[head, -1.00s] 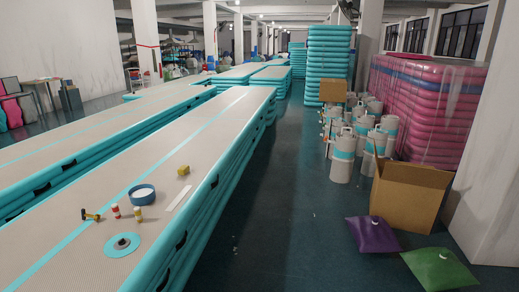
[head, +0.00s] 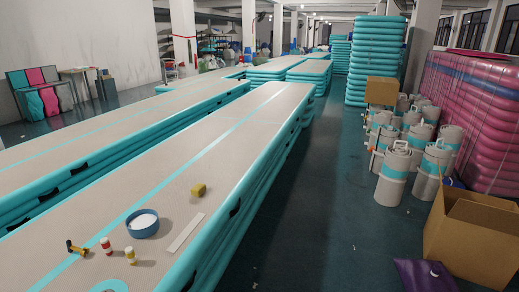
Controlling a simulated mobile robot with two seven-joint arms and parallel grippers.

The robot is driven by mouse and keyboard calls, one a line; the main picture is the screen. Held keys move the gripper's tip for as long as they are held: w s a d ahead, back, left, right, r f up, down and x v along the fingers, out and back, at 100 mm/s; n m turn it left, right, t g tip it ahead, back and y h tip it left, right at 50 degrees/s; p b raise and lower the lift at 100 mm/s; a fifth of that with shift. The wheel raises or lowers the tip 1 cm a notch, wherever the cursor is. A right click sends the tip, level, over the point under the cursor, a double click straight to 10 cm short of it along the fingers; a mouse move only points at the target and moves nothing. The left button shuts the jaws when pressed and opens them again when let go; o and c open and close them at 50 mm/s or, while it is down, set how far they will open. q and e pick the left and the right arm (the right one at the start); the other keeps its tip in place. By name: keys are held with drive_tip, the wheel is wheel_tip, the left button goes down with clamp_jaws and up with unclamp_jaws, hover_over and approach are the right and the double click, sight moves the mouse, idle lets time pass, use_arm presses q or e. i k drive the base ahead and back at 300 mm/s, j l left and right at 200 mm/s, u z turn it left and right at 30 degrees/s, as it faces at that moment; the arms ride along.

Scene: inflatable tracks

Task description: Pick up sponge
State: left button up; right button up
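The sponge is probably the small yellow block (head: 198,190) lying on the near inflatable track (head: 180,165). It sits right of the blue round tub (head: 142,223) with white contents and just beyond a flat pale strip (head: 186,233). It stands apart from both. Neither of my grippers shows in the head view.
Two small bottles, one red and white (head: 106,246) and one yellow (head: 131,256), and a dark and yellow tool (head: 76,248) lie on the track's near end. White rolls (head: 394,174), an open cardboard box (head: 474,238) and a purple bag (head: 426,275) stand at right. The floor aisle (head: 315,205) is clear.

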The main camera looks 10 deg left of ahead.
sight(199, 189)
drive_tip(key=i+z, duration=0.15)
drive_tip(key=i, duration=1.25)
drive_tip(key=i+u, duration=0.45)
drive_tip(key=i+l+u, duration=0.25)
drive_tip(key=i+u, duration=0.15)
drive_tip(key=i, duration=0.2)
drive_tip(key=i+l+u, duration=0.1)
drive_tip(key=i+u, duration=0.3)
drive_tip(key=i+l+u, duration=0.2)
drive_tip(key=u, duration=0.2)
